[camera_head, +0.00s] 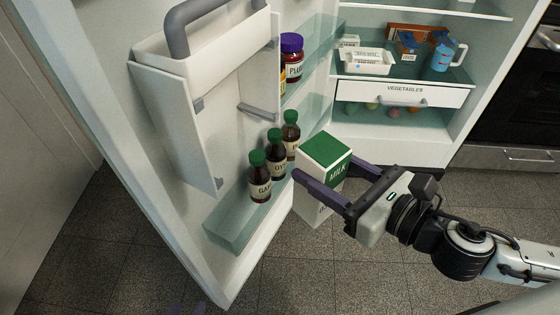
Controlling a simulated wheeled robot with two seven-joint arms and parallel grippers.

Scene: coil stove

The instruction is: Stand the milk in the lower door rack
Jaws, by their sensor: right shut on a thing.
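The milk (318,205) is a white carton with a green top, upright. My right gripper (322,182) is shut on it, with dark purple fingers on either side. The carton is held beside the open fridge door, right of the lower door rack (228,238), over the floor in the picture. The rack is a pale green see-through bin. Several dark bottles with green caps (260,185) stand in its farther part; its near end is empty. My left gripper (186,309) shows only as purple tips at the bottom edge; its opening is unclear.
A white caddy with a grey handle (185,95) hangs on the door above the rack's near part. A plum jar (291,60) stands on a higher door rack. The fridge holds a vegetables drawer (400,95) and a blue jug (443,54). The floor is clear.

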